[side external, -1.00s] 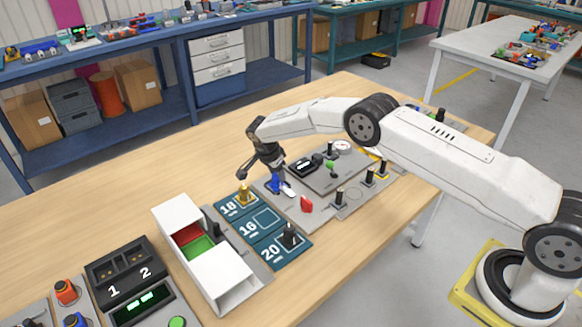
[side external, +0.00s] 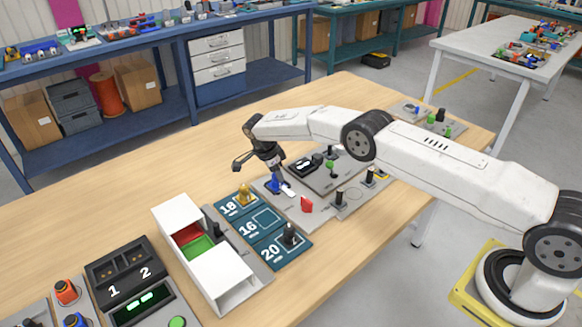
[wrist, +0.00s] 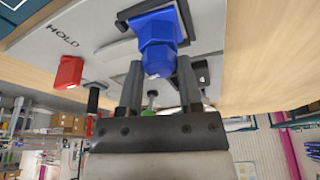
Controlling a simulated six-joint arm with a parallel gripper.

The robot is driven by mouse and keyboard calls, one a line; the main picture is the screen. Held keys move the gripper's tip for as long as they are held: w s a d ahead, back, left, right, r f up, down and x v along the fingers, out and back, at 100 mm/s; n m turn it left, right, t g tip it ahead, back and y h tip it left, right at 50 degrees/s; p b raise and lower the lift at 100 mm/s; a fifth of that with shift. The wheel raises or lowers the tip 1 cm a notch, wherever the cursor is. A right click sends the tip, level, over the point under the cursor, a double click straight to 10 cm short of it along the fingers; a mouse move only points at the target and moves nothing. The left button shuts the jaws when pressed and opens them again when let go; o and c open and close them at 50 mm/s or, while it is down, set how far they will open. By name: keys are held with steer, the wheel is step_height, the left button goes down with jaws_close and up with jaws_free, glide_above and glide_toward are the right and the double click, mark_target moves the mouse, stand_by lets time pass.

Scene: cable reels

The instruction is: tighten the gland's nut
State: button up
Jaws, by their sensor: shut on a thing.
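The blue gland nut (wrist: 157,32) fills the top middle of the wrist view, a hexagonal body with a narrower end toward me. In the side view the blue gland (side external: 273,185) stands on a grey plate (side external: 325,217), partly hidden by my gripper. My gripper (wrist: 160,66) has one dark finger on each side of the blue nut and is shut on it. In the side view my gripper (side external: 275,178) reaches down to the gland at a tilt. The contact faces are partly hidden.
A red lever (side external: 306,204) stands close by on the plate, near the HOLD label (wrist: 66,28). Black posts (side external: 339,198) stand to the right. Teal tiles carry a brass gland (side external: 244,196) and a black one (side external: 290,235). A white open box (side external: 220,278) stands to the left.

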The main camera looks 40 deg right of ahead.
steer(key=shift+f, duration=0.1)
stand_by(0.3)
steer(key=shift+m+g, duration=0.4)
steer(key=shift+m, duration=1.1)
steer(key=o, duration=1)
steer(key=shift+r, duration=0.2)
steer(key=shift+v, duration=1.45)
step_height(320, 180, up, 7)
